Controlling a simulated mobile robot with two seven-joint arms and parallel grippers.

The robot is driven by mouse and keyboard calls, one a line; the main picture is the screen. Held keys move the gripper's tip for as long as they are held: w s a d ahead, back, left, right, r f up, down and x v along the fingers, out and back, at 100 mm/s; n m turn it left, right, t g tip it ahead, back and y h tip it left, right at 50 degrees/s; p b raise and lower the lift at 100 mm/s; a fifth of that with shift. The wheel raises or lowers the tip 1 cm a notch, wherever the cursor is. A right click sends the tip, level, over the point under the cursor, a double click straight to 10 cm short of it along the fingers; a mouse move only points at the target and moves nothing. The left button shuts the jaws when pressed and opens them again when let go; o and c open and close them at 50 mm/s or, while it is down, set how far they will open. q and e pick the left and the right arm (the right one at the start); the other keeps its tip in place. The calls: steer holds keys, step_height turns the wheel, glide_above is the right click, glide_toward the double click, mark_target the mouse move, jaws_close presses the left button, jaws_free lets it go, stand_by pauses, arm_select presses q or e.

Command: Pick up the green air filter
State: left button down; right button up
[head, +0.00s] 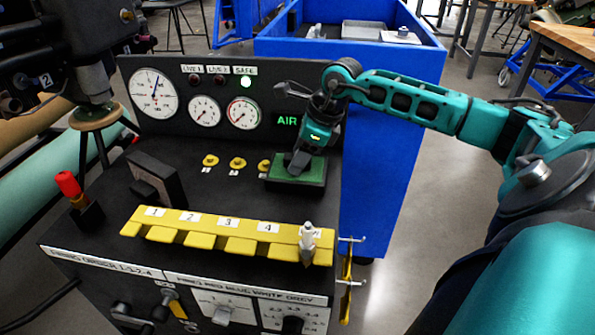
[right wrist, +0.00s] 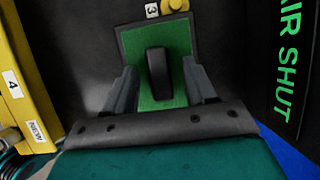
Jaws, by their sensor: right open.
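The green air filter (head: 314,174) is a flat green block lying on the black console top, near the gauge panel. In the right wrist view the filter (right wrist: 180,42) shows a black upright handle (right wrist: 157,72) on its green face. My right gripper (head: 297,166) points down over the filter. In the right wrist view the open fingers of my right gripper (right wrist: 159,88) stand on either side of the handle, with green visible between each finger and the handle. Whether the fingertips touch the green face I cannot tell. My left gripper is not in view.
A yellow numbered rail (head: 200,226) runs along the console in front, with a small white-grey piece (head: 308,240) at its right end. Yellow knobs (head: 237,163) sit left of the filter. The gauge panel (head: 225,75) rises behind. A blue bin (head: 385,150) stands right.

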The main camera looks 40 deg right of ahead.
steer(key=shift+c, duration=0.4)
jaws_close()
